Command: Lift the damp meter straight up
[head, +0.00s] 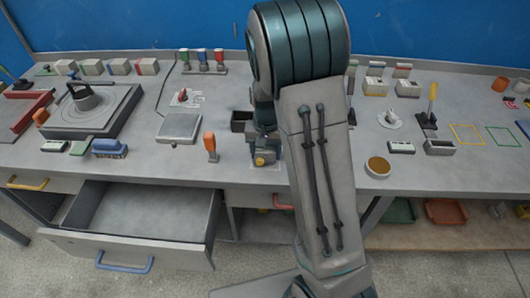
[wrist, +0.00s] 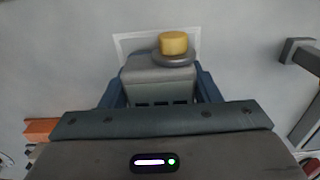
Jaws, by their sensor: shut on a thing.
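The damp meter (wrist: 158,76) is a grey block with a dark round disc and a yellow knob at its far end. In the wrist view it sits between the two blue fingers of my gripper (wrist: 160,90), which is shut on its sides. In the head view the meter's yellow knob (head: 261,160) shows at the bench's front part, below my gripper (head: 263,146); my arm hides some of it. A white square outline (wrist: 119,46) on the bench shows around the meter's far end. I cannot tell whether its base touches the bench.
An orange-handled tool (head: 210,144) stands left of the meter, and a dark open box (head: 241,121) is close behind. A scale (head: 179,128) lies further left. The drawer (head: 140,215) at front left is open. A round amber-filled dish (head: 377,166) is to the right.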

